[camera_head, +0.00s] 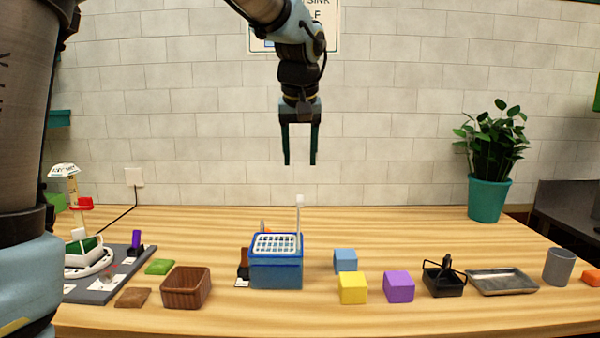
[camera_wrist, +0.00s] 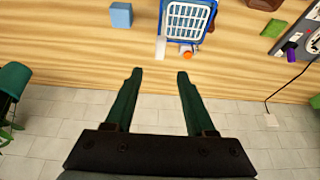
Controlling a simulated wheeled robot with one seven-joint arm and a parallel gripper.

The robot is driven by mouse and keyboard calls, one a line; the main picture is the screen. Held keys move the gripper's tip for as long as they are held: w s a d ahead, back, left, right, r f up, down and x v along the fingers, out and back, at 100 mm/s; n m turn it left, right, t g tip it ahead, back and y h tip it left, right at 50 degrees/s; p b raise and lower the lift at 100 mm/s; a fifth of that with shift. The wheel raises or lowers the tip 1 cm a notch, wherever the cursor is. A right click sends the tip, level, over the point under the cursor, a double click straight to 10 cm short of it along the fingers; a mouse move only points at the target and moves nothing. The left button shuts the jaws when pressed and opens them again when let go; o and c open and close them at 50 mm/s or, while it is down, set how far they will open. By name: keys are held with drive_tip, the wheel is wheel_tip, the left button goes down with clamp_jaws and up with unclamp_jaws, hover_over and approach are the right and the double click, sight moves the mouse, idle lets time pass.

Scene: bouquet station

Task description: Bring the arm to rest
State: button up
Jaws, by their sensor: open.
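My gripper (camera_head: 300,160) hangs from my arm in the upper middle of the head view, fingers pointing down. It is in front of the tiled wall and well above the table (camera_head: 330,220). The wrist view shows its two dark green fingers (camera_wrist: 157,75) spread apart with nothing between them. No object touches the fingers. Below it stands a blue box with a white grid top (camera_head: 276,262), which also shows at the top of the wrist view (camera_wrist: 188,20).
Blue (camera_head: 345,260), yellow (camera_head: 353,288) and purple (camera_head: 398,287) blocks stand right of the box. A brown basket (camera_head: 186,290) and grey board (camera_head: 100,288) lie left. A black caddy (camera_head: 444,279), metal tray (camera_head: 502,282), grey cup (camera_head: 559,267) and potted plant (camera_head: 489,198) are right. Air around the gripper is clear.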

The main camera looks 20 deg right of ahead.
drive_tip(key=shift+r, duration=0.2)
idle(0.3)
drive_tip(key=w+a+f+n+g+y, duration=0.1)
drive_tip(key=a+f, duration=0.6)
drive_tip(key=a, duration=0.3)
drive_tip(key=w+a+f+n, duration=0.1)
drive_tip(key=a+f, duration=0.5)
drive_tip(key=a, duration=0.4)
drive_tip(key=s+a+f+n, duration=0.1)
drive_tip(key=s+a+f, duration=0.3)
drive_tip(key=a, duration=0.3)
drive_tip(key=s+a+f+g, duration=0.1)
drive_tip(key=s+a+f, duration=0.4)
drive_tip(key=a+f, duration=0.1)
drive_tip(key=shift+a+n+g+y, duration=0.3)
drive_tip(key=shift+a+n+y, duration=0.1)
drive_tip(key=shift+a, duration=0.5)
drive_tip(key=shift+w, duration=0.1)
